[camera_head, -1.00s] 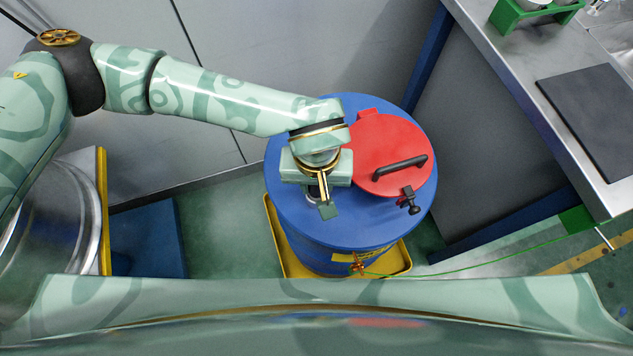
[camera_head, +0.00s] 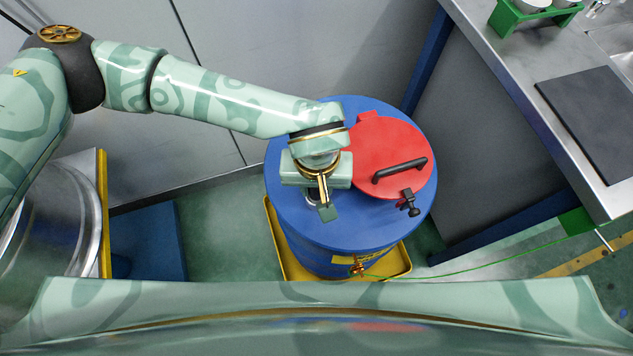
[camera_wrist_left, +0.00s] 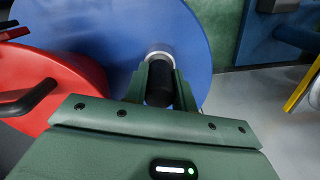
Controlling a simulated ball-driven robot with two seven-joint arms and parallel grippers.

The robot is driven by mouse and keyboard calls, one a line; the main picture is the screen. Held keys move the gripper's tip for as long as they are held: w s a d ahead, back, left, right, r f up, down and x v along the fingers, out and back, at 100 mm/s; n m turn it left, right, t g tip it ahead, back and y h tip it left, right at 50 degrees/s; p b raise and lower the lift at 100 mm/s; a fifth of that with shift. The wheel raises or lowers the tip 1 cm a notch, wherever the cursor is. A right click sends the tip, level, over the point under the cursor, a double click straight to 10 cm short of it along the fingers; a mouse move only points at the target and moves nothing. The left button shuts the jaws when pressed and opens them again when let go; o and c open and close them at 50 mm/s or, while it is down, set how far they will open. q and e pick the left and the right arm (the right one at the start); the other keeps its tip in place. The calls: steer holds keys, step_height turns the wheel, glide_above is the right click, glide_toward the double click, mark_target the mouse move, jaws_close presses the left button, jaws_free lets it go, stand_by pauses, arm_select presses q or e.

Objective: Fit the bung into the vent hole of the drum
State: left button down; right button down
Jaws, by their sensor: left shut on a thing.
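The blue drum (camera_head: 300,225) stands upright with a red hinged lid (camera_head: 372,140) covering the right part of its top. My left gripper (camera_head: 325,210) points down at the bare front-left part of the drum top. In the left wrist view, my left gripper (camera_wrist_left: 160,76) is shut on the black bung (camera_wrist_left: 158,92), which sits between its two green fingers. The pale rim of the vent hole (camera_wrist_left: 160,53) shows at the bung's far end. Fingers and bung cover most of the hole, so I cannot tell how deep the bung sits. My right gripper is out of view.
The lid has a black handle (camera_head: 400,168) and a black clamp (camera_head: 409,202). The drum stands in a yellow tray (camera_head: 287,263), with a brass tap (camera_head: 357,266) and green line at its front. A steel bench (camera_head: 497,48) stands at the right.

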arm_select(q)
steer(key=shift+f+b, duration=0.45)
steer(key=shift+f, duration=0.4)
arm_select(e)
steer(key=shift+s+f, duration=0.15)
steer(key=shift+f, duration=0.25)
arm_select(q)
steer(key=c, duration=1.1)
jaws_free()
steer(key=shift+o, duration=0.2)
steer(key=shift+r, duration=0.15)
step_height(320, 180, up, 16)
steer(key=p, duration=0.4)
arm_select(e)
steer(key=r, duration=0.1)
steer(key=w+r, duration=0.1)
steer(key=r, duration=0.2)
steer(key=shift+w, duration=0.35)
arm_select(q)
steer(key=shift+s, duration=0.1)
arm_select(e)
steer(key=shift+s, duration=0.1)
